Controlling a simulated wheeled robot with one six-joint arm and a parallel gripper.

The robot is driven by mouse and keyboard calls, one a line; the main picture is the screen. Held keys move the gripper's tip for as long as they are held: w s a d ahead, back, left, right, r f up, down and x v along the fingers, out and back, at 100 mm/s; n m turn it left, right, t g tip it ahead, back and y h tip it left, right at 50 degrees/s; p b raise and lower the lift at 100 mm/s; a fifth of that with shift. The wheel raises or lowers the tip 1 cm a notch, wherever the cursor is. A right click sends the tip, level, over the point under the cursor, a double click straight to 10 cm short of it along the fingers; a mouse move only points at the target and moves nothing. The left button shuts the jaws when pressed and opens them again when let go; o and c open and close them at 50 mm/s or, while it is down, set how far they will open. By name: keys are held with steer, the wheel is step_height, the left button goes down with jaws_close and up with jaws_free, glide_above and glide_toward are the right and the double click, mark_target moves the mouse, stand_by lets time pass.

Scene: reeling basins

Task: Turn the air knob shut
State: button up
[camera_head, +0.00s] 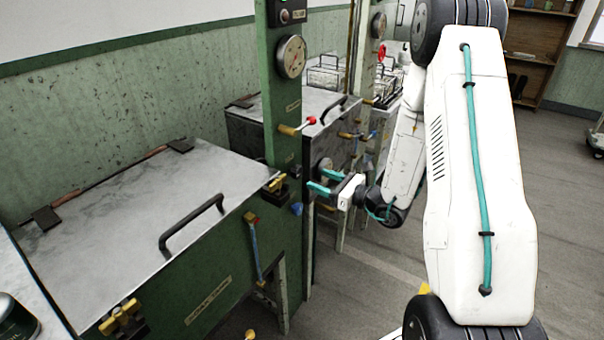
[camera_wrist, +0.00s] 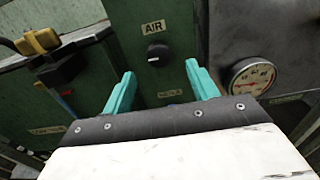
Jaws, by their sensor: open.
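The air knob (camera_wrist: 157,52) is a small black round knob with a pale mark on its face, on a green panel below a plate reading AIR (camera_wrist: 153,29). My gripper (camera_wrist: 160,85) has two teal fingers, spread apart. In the wrist view the knob shows between and beyond the fingertips, with nothing held. In the head view my gripper (camera_head: 319,181) is beside the green post, its fingers pointing left at it. I cannot make out the air knob in the head view.
A grey-lidded basin (camera_head: 120,240) with a black handle stands at left. A yellow latch (camera_wrist: 38,41) juts out left of the panel, and a gauge (camera_wrist: 251,76) sits right of it. A red-tipped lever (camera_head: 303,125) sticks out above my gripper. Floor is open at right.

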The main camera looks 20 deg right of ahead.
mark_target(300, 172)
steer(key=x, duration=0.7)
steer(key=shift+a, duration=0.15)
steer(key=c, duration=1)
